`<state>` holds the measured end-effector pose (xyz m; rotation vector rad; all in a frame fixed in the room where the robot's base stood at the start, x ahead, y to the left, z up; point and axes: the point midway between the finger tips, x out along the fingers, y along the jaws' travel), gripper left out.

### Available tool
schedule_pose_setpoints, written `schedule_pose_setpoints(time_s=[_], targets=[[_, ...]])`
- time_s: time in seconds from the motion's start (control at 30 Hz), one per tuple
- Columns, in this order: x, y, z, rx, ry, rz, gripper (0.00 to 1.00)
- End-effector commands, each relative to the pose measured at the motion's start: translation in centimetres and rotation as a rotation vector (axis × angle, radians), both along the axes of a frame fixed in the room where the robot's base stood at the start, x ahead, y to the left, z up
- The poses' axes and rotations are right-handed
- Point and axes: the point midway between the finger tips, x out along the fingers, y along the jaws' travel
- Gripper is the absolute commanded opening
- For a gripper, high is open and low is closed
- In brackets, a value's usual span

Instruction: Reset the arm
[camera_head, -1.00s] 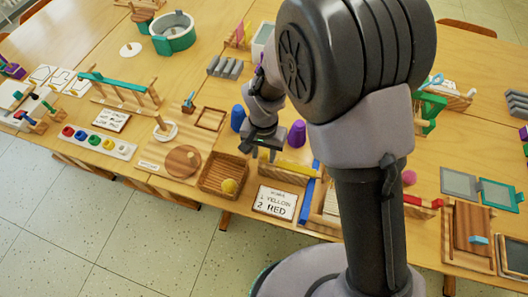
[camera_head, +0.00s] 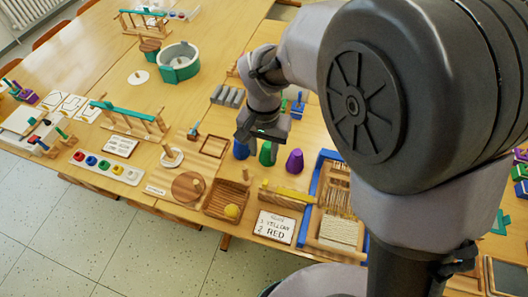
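My gripper (camera_head: 263,132) hangs over the table, above and in front of a row of cups: a blue cup (camera_head: 241,149), a green cup (camera_head: 267,153) and a purple cup (camera_head: 294,161). The cups stand upside down on the wood. Its fingers are small and dark here, and I cannot make out the gap between them. My arm reaches in from the right and hides much of the table's right side.
A wooden tray (camera_head: 213,209) with a yellow ball (camera_head: 232,211) lies near the front edge, beside a sign card (camera_head: 274,227). A blue-framed loom (camera_head: 312,207) stands right of the cups. A green-white round tub (camera_head: 180,73) is at the back.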

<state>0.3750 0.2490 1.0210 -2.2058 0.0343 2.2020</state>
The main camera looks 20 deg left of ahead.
Motion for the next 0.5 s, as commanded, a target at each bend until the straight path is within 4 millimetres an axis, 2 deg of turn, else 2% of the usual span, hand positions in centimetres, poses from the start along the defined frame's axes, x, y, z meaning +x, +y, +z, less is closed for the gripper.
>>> schedule_pose_setpoints(time_s=[0.27,0.33,0.37,0.43,0.47,0.5], targets=[[0.0,0.0,-0.1,0.0,0.0,0.0,0.36],[0.1,-0.4,0.4,0.008,-0.006,-0.008,0.36],[0.1,-1.1,1.1,0.019,-0.016,-0.018,0.36],[0.1,-4.0,4.0,0.062,-0.056,-0.062,0.36],[-0.2,-5.7,5.6,0.087,-0.082,-0.088,0.36],[-0.9,-8.3,7.6,0.121,-0.122,-0.126,0.36]])
